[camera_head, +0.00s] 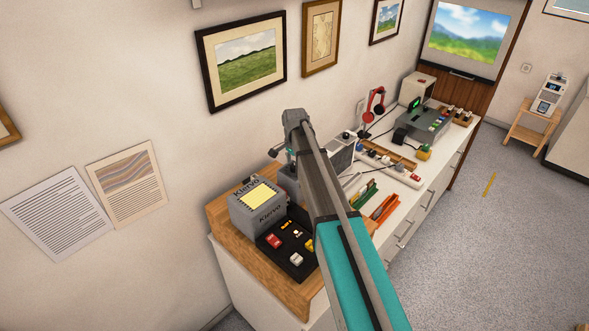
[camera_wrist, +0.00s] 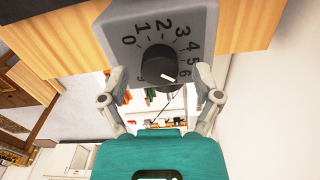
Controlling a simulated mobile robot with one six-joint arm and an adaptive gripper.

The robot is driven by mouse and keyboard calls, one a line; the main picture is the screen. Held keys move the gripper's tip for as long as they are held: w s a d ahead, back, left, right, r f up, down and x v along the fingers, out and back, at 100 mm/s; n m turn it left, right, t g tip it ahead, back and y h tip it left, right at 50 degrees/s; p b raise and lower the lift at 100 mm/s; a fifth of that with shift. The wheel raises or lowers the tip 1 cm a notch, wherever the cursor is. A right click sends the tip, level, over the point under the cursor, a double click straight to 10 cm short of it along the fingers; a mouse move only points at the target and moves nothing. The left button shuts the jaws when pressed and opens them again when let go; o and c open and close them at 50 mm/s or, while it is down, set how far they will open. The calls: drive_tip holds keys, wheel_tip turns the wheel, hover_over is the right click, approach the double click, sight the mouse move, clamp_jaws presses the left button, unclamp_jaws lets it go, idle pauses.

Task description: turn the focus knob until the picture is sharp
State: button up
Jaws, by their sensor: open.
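In the wrist view a round black knob (camera_wrist: 157,64) with a white pointer mark sits on a grey panel (camera_wrist: 203,22) with a printed number scale. The pointer is toward the lower right, near the higher numbers. My gripper (camera_wrist: 161,77) is open, with one finger on each side of the knob; I cannot tell whether either touches it. In the head view the screen (camera_head: 464,38) at the top right shows a blurred landscape of green hills and blue sky. My arm crosses the middle of the head view, and I cannot make out the knob there.
The white counter (camera_head: 428,184) along the wall holds a grey device (camera_head: 428,122), red headphones (camera_head: 376,104) and small items. A grey box (camera_head: 257,206) and a black tray (camera_head: 276,241) stand on the nearer wooden top. Grey floor (camera_head: 492,232) at right is mostly open.

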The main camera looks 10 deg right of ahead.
drive_tip(key=shift+f, duration=0.2)
clamp_jaws()
idle(0.5)
